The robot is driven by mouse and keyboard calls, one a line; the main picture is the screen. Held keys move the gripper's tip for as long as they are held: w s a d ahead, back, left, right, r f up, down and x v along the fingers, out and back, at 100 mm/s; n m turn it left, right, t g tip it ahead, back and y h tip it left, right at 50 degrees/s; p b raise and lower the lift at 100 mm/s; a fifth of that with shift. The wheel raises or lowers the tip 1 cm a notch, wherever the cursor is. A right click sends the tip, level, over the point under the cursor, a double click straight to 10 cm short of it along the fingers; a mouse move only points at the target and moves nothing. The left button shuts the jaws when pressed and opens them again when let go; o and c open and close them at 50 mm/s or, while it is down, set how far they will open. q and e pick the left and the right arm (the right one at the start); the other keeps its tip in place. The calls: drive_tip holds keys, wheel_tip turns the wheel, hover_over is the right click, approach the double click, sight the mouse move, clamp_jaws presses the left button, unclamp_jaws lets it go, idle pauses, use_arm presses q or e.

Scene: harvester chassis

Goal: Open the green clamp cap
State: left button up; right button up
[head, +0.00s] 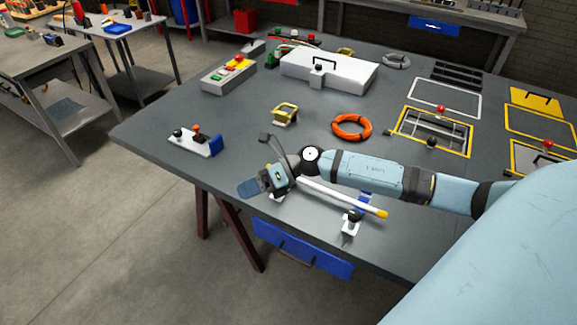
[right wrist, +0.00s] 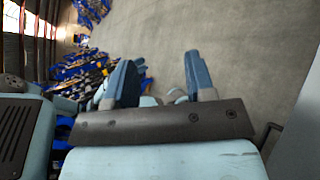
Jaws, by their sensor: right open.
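I cannot pick out a green clamp cap for certain. A white rod (head: 335,196) with a yellow tip lies near the table's front edge. Its right end is by a small white clamp (head: 349,228) with a dark knob. Another white support (head: 277,197) shows partly beneath my right gripper (head: 250,187), and its upper part is hidden. My right gripper is over the front edge, by the rod's left end. In the right wrist view its blue fingers (right wrist: 160,78) are apart, with nothing between them. My left gripper is not in view.
A white and blue block with knobs (head: 197,142) sits left of the gripper. Behind are a yellow bracket (head: 285,114), an orange ring (head: 352,127), a button box (head: 228,76) and a white case (head: 328,72). The grey table (head: 150,135) is bare at its left corner.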

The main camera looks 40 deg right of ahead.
drive_tip(key=w+d+r+n+g+h, duration=0.1)
drive_tip(key=w+d+n+h, duration=0.15)
drive_tip(key=d, duration=0.55)
drive_tip(key=w+d+r+n+g+h, duration=0.1)
drive_tip(key=d+r+n+h, duration=0.2)
drive_tip(key=d, duration=0.4)
drive_tip(key=w+d+n+h, duration=0.1)
drive_tip(key=d+n+h, duration=0.1)
drive_tip(key=d+h, duration=0.45)
drive_tip(key=shift+y, duration=0.9)
drive_tip(key=x, duration=0.4)
drive_tip(key=p+x, duration=0.1)
drive_tip(key=x, duration=0.4)
drive_tip(key=d+x, duration=0.1)
drive_tip(key=x, duration=0.3)
drive_tip(key=shift+a+f, duration=0.1)
drive_tip(key=shift+f, duration=0.35)
clamp_jaws()
